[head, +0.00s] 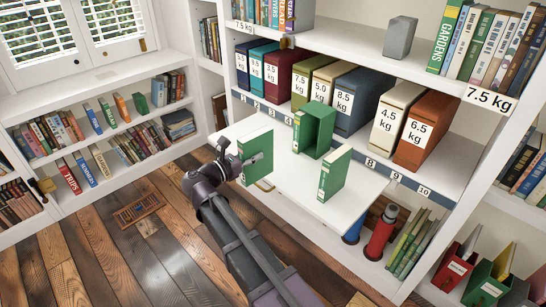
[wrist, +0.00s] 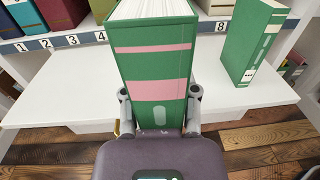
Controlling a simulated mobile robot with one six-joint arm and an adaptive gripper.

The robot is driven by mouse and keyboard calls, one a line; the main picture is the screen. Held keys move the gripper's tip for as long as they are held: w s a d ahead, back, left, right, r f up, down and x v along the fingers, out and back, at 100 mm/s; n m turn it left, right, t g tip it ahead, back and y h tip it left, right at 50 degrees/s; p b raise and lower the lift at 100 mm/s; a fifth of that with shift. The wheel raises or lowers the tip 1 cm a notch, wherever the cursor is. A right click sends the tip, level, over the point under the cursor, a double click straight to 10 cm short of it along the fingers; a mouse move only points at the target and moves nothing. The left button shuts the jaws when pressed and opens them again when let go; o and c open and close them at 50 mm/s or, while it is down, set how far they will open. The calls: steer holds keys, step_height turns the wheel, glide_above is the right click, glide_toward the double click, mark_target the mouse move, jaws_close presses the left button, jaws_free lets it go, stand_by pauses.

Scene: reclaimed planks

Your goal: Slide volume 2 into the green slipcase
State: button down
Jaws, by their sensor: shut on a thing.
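My gripper (head: 246,161) is shut on a green book (head: 260,157), which is upright above the front left of the white pull-out board. In the wrist view the held book (wrist: 152,62) has a green spine with two pink bands and pages on top, between my two fingers (wrist: 159,100). Its volume mark cannot be read. The green slipcase (head: 319,128) stands on the board, open side toward the front, to the right of and behind the held book. In the wrist view the slipcase is hidden behind the book. Another green book (head: 334,175) stands upright right of the slipcase; its spine label shows dots (wrist: 249,73).
The white board (head: 300,200) has free room around the slipcase. Behind it is a shelf of weight-labelled boxes, such as a blue one (head: 357,97) and an orange one (head: 427,130). Bookshelves line the left wall.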

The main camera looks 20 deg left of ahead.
steer(key=w+d+f+y+b, duration=0.1)
steer(key=w+d+f+b, duration=0.2)
steer(key=w, duration=0.5)
steer(key=shift+d+f+n+t, duration=0.3)
steer(key=shift+f+n, duration=0.1)
steer(key=shift+f, duration=0.05)
steer(key=shift+w, duration=0.15)
steer(key=shift+x, duration=2.7)
steer(key=x, duration=0.6)
steer(key=shift+w, duration=0.3)
stand_by(3.0)
